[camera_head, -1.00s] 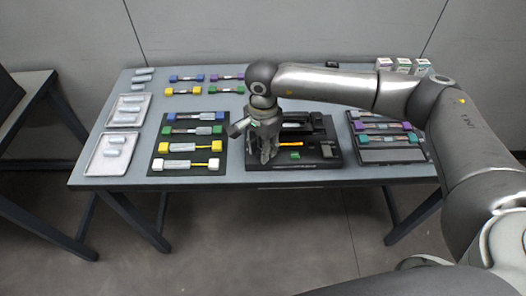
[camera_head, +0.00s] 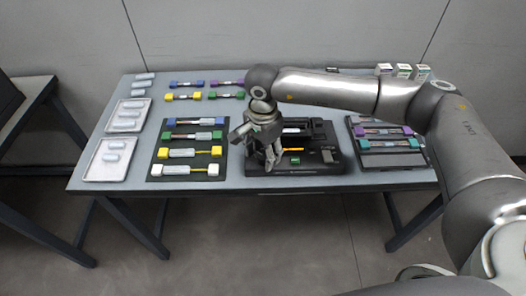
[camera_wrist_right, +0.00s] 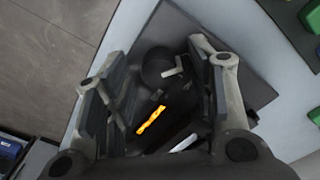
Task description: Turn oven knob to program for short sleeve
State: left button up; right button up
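The black splicer unit (camera_head: 310,167) stands on a dark base near the table's front middle, with an orange strip (camera_head: 293,150) and a green patch (camera_head: 295,161). In the right wrist view, a dark round knob-like part (camera_wrist_right: 157,66) with a pale pointer-like piece (camera_wrist_right: 175,69) lies between the finger ends; the orange strip (camera_wrist_right: 151,120) shows below it. My right gripper (camera_head: 272,164) is over the unit's left part, fingers downward. In the wrist view its fingers (camera_wrist_right: 157,62) are apart, with nothing held. Contact with the knob-like part cannot be told. My left gripper is out of view.
A black mat (camera_head: 155,160) with several coloured-end holders lies left of the unit. White trays (camera_head: 88,172) stand farther left. A dark rack (camera_head: 385,158) stands right, and small boxes (camera_head: 403,71) at the back right. My right arm spans above the table.

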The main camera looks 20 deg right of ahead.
aim_at(263, 155)
notch_tip(263, 155, up, 12)
dwell(0.6)
